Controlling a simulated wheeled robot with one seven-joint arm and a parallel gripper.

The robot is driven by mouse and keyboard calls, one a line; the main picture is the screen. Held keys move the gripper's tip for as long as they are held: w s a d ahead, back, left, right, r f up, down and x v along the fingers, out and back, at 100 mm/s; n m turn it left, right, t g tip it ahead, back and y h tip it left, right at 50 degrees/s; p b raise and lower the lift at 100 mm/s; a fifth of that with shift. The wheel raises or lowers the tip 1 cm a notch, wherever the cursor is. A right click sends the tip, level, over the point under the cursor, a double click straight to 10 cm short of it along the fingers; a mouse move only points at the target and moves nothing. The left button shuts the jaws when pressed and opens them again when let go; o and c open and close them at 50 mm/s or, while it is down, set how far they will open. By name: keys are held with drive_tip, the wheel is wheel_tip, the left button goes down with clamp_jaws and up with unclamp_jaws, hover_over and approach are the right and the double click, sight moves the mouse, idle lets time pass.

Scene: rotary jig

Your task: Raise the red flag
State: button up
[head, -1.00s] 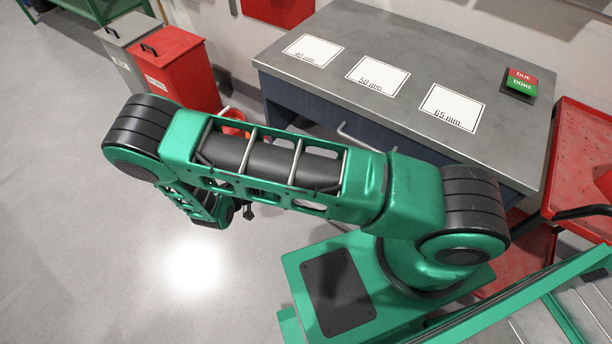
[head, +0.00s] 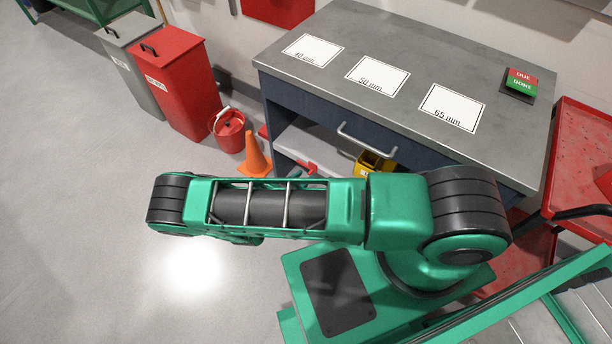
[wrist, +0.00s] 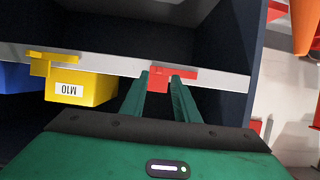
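The red flag (wrist: 159,80) is a small red piece on the pale shelf edge in the wrist view. It has a flat bar along the edge and a short part hanging down. My gripper (wrist: 161,76) has its two green fingers apart, with the tips at the flag and red showing between them. I cannot tell whether the fingers touch it. In the head view a red piece (head: 306,166) shows on the shelf under the bench, likely the same flag. My gripper is hidden behind my arm there.
A yellow bin marked M10 (wrist: 80,88) hangs left of the flag, below a yellow piece (wrist: 52,57). The grey bench (head: 420,60) stands above the shelf. An orange cone (head: 254,155) and red bucket (head: 229,130) stand left of it on the floor.

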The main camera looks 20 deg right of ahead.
sight(305, 166)
drive_tip(key=shift+x, duration=1.35)
clamp_jaws()
